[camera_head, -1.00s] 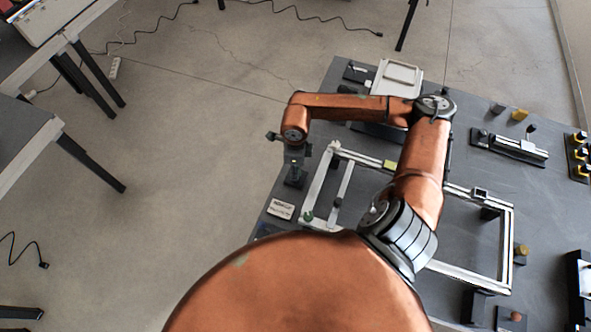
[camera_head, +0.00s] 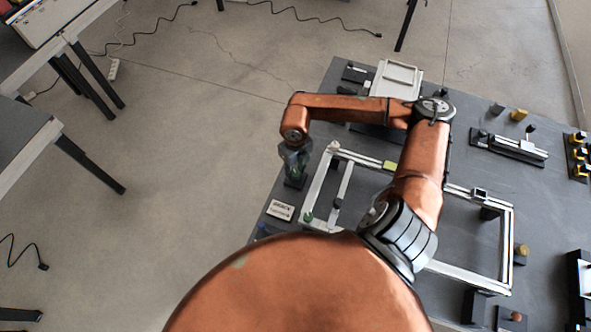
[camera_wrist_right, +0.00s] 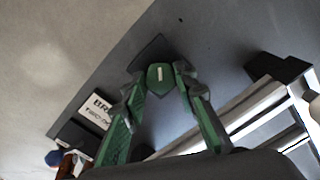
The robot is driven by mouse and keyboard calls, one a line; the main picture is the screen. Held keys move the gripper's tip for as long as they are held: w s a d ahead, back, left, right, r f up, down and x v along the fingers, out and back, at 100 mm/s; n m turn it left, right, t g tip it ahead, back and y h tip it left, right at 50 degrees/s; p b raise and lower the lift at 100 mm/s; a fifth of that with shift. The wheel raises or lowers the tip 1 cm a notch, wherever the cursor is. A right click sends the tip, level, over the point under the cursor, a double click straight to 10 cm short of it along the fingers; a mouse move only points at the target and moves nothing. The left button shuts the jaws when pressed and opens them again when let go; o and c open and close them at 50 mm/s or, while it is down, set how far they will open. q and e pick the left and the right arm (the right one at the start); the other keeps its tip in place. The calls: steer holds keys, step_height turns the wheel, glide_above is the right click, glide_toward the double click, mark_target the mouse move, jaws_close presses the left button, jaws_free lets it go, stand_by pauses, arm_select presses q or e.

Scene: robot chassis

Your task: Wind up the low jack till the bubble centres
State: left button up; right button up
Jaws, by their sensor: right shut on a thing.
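The pale metal frame (camera_head: 340,188) lies over the dark table. My left gripper is out of view.
A printed label plate (camera_head: 281,210) lies on the table (camera_head: 545,215) near its left edge. A yellow-brown knob (camera_head: 521,250) stands by the frame's right side and a reddish knob (camera_head: 515,316) nearer. A pale case (camera_head: 398,78) is at the back. My right arm hides part of the frame.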

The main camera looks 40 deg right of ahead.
mark_target(295, 172)
steer(key=shift+r+m, duration=0.1)
steer(key=shift+m, duration=0.2)
steer(key=shift+w, duration=0.1)
steer(key=o, duration=1.2)
steer(key=shift+c, duration=0.2)
step_height(295, 172, up, 12)
